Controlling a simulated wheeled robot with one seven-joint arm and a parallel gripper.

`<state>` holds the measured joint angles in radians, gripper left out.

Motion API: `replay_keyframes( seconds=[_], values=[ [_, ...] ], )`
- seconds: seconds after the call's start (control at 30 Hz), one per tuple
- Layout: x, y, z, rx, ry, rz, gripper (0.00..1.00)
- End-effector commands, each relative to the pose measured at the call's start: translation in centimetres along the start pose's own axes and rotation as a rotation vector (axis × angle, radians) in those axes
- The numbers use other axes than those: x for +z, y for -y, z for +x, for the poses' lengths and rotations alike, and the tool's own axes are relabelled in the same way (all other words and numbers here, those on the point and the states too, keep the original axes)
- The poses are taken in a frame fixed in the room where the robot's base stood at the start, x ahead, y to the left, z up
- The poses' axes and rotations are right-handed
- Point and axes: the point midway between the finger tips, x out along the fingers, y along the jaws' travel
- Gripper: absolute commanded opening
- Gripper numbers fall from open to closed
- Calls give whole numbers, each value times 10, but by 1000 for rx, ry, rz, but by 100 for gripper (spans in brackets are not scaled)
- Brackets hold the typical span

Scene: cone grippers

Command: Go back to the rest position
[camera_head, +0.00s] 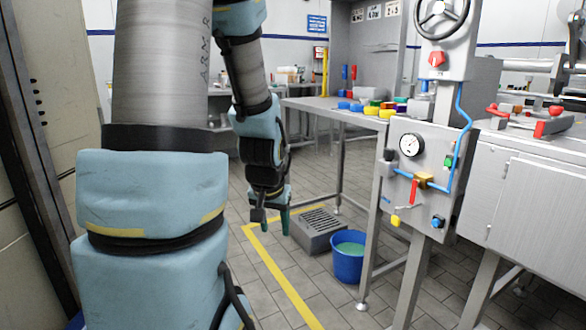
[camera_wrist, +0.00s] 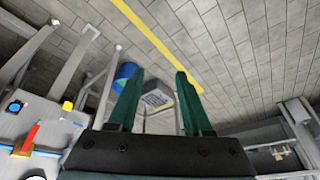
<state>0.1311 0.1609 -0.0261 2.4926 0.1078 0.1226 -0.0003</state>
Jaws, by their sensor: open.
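My gripper (camera_head: 271,222) hangs at the end of my arm in the head view, left of the picture's middle, with its fingers pointing down over the tiled floor. In the wrist view my gripper (camera_wrist: 154,82) shows two green fingers spread wide apart with nothing between them. The fingers are open and touch nothing that I can see. A grey grated box (camera_head: 318,230) on the floor lies behind and to the right of the gripper in the head view; it also shows between the fingers in the wrist view (camera_wrist: 157,98).
A blue bucket (camera_head: 348,262) stands under the steel table (camera_head: 300,103), which carries several coloured pieces. A panel (camera_head: 412,170) with a gauge, valves and a handwheel stands at right, beside a metal cabinet (camera_head: 535,210). A yellow line (camera_head: 280,277) crosses the open floor.

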Motion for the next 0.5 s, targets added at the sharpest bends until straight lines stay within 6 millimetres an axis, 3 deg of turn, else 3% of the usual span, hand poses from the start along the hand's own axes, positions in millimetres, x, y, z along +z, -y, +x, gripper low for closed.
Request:
replay_keyframes(
  seconds=[0.2,0.5],
  values=[
    [74,5,-44,9,218,-162,50],
    [50,7,-109,11,228,-162,50]
  ],
)
